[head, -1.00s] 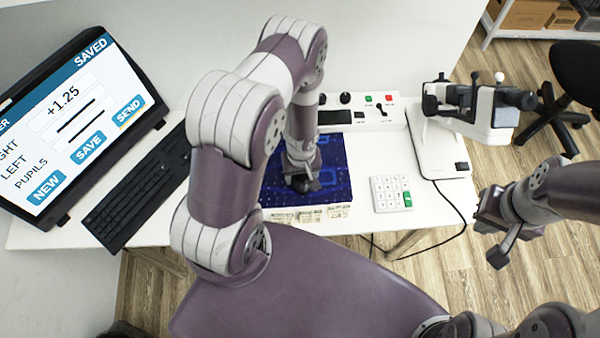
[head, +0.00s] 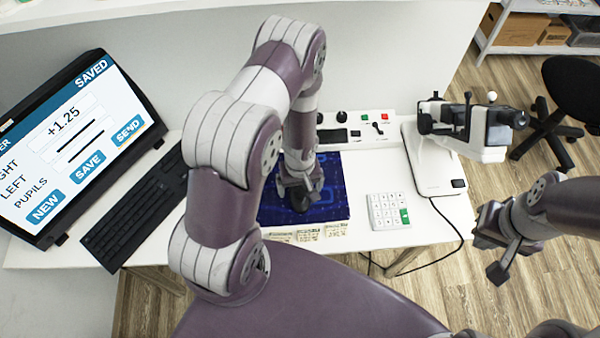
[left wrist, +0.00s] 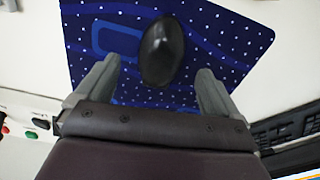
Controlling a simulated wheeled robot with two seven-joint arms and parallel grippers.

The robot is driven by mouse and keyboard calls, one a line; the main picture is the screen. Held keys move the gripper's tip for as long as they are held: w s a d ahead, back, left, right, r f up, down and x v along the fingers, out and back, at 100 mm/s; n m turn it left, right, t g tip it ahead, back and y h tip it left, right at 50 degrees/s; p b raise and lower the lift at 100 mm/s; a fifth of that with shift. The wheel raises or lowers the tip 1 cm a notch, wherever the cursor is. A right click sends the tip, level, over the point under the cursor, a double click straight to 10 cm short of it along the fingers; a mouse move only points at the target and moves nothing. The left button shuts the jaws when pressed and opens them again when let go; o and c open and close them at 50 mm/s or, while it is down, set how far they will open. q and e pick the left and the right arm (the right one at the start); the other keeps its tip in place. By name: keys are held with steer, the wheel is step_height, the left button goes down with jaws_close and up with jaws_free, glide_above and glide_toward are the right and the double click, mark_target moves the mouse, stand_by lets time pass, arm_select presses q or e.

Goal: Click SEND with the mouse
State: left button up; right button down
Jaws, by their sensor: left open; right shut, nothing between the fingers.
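The monitor (head: 100,62) at the left shows SAVED at the top, +1.25, and the buttons NEW, SAVE and SEND (head: 128,130). The black mouse (left wrist: 162,52) lies on a blue dotted mat (left wrist: 225,40). In the left wrist view my left gripper (left wrist: 158,69) is open, one finger on each side of the mouse, with gaps showing. In the head view my left gripper (head: 300,192) is low over the mat (head: 335,195) and largely hides the mouse. My right gripper (head: 488,240) is shut and empty, right of the desk.
A black keyboard (head: 135,215) lies in front of the monitor. A white keypad (head: 385,210), a control box with knobs (head: 358,130) and a white optical instrument (head: 475,130) stand on the right of the desk.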

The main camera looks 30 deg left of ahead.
mark_target(300, 193)
arm_select(q)
step_height(300, 193, up, 8)
steer(key=p, duration=0.3)
steer(key=shift+r, duration=0.25)
